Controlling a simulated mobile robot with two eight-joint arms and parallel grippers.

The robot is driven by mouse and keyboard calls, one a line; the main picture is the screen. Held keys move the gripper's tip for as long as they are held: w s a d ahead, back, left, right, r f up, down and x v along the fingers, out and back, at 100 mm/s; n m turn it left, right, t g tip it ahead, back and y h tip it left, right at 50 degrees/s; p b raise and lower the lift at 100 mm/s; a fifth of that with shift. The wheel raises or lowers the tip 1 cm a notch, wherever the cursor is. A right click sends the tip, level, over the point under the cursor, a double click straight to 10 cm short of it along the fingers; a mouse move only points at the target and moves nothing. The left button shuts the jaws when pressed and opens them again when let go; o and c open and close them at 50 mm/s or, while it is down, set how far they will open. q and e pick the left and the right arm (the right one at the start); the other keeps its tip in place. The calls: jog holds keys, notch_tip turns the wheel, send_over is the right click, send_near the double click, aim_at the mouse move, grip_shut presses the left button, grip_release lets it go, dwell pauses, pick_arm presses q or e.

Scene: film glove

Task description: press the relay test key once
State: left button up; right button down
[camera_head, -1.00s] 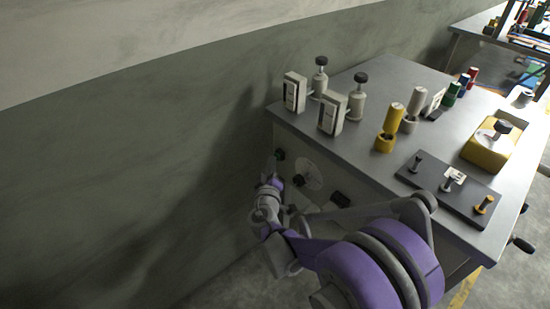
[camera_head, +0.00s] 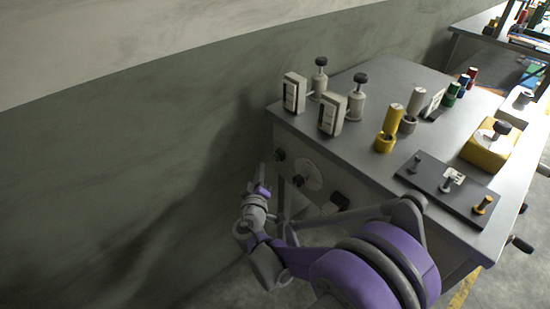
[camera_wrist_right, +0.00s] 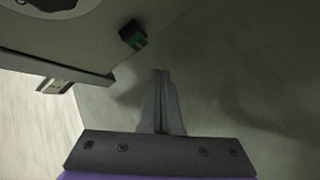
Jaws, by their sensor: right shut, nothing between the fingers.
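A small green-and-black push key (camera_head: 280,155) sits on the cabinet's front panel near its left edge. No label on it can be read, so I cannot confirm it is the relay test key. It also shows in the right wrist view (camera_wrist_right: 133,36), up and left of the fingers. My right gripper (camera_head: 262,171) is shut and empty, left of and slightly below the key in the head view. Its closed fingers (camera_wrist_right: 160,75) point past the panel's edge, with a visible gap to the key. My left gripper is not in view.
The grey cabinet (camera_head: 385,85) carries switches, coloured cylinders, a yellow block (camera_head: 486,152) and a dark terminal strip (camera_head: 430,178). Its front has a round dial (camera_head: 309,175), a black knob (camera_head: 298,181) and a black block (camera_head: 340,200). A wall (camera_head: 130,170) stands close on the left.

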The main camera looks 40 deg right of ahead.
jog(key=shift+s+a, duration=0.1)
jog(key=shift+a, duration=1)
